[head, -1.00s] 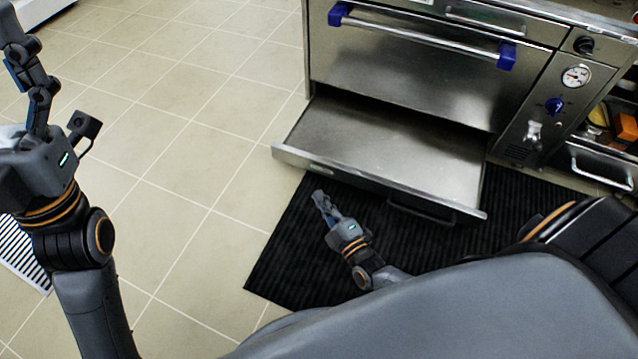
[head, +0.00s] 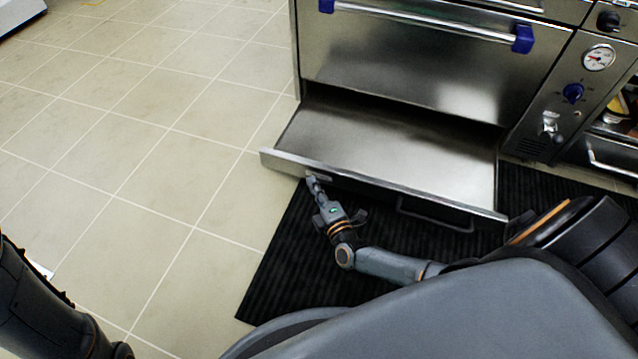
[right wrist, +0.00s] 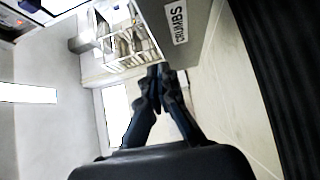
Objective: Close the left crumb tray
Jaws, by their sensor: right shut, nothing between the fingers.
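The crumb tray (head: 400,145) is a wide, flat steel drawer under the oven, pulled out over the floor. Its front panel (head: 360,182) has a dark bar handle (head: 435,216) below its top edge. My right gripper (head: 313,182) is shut and empty at the left part of this front panel, close to the label; I cannot tell whether it touches. In the right wrist view, the shut fingertips (right wrist: 160,74) are beside the front panel (right wrist: 158,28), which carries a white "CRUMBS" label (right wrist: 179,21). My left gripper is out of view.
The steel oven (head: 410,65) stands above the tray, with a gauge and knobs at its right. A black ribbed mat (head: 290,270) lies on the floor in front. The tiled floor (head: 120,150) to the left is clear. Another handled unit (head: 610,165) stands at the right.

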